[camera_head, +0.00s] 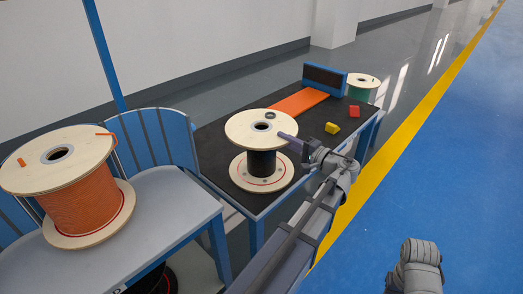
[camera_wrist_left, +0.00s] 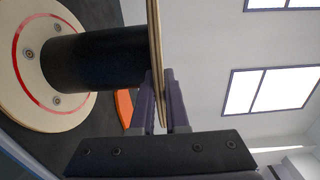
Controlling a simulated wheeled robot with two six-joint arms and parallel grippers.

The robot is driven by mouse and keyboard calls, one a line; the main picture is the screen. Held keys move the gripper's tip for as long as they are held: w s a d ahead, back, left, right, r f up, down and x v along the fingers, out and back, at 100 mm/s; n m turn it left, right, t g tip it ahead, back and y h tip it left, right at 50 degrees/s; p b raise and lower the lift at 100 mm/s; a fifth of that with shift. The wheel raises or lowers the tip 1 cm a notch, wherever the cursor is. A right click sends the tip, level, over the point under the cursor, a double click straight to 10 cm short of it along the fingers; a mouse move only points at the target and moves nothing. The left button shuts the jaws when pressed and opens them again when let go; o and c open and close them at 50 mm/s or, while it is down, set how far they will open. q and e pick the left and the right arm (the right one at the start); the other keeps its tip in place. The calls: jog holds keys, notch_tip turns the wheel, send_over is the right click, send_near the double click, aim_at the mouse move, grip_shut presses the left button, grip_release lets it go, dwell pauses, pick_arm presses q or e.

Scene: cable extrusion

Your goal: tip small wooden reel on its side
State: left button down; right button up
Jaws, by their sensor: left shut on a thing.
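The small wooden reel (camera_head: 262,165) has pale round flanges and a black core with a red ring on the lower flange. It stands upright on the dark tabletop (camera_head: 214,137). My left gripper (camera_head: 290,139) is shut on the right rim of its upper flange. In the left wrist view the gripper's two fingers (camera_wrist_left: 161,100) clamp the thin flange edge (camera_wrist_left: 154,45), with the black core (camera_wrist_left: 95,60) and lower flange (camera_wrist_left: 30,75) to the left. My right gripper is not in view.
An orange ramp (camera_head: 300,102) and a blue-framed block (camera_head: 325,79) lie behind the reel. A yellow block (camera_head: 332,128) and a red block (camera_head: 354,111) sit to the right. A green reel (camera_head: 362,83) stands at the far end. A large orange reel (camera_head: 85,205) stands on a grey cart (camera_head: 165,215) at left.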

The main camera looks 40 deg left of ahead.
pick_arm(q)
jog(key=shift+r+p, duration=0.25)
jog(key=shift+p, duration=0.05)
dwell(0.5)
jog(key=shift+a+r+p, duration=0.15)
jog(key=shift+r+p, duration=0.1)
jog(key=shift+p, duration=0.1)
jog(key=a+r+h+p, duration=0.1)
jog(key=r+p, duration=0.1)
jog(key=p, duration=0.1)
jog(key=shift+w+a+p, duration=0.1)
jog(key=shift+a+p, duration=0.2)
jog(key=shift+a, duration=0.05)
jog(key=shift+a+r+p, duration=0.15)
jog(key=shift+a+p, duration=0.25)
jog(key=shift+p, duration=0.25)
jog(key=shift+h, duration=0.3)
jog(key=shift+a+r+p, duration=0.4)
jog(key=shift+r+p, duration=0.15)
jog(key=shift+p, duration=0.35)
jog(key=p, duration=0.1)
jog(key=a+r+h+p, duration=0.1)
jog(key=shift+w+a+r+p, duration=0.1)
jog(key=shift+a+r+p, duration=0.05)
jog(key=shift+a+p, duration=0.45)
jog(key=shift+p, duration=0.15)
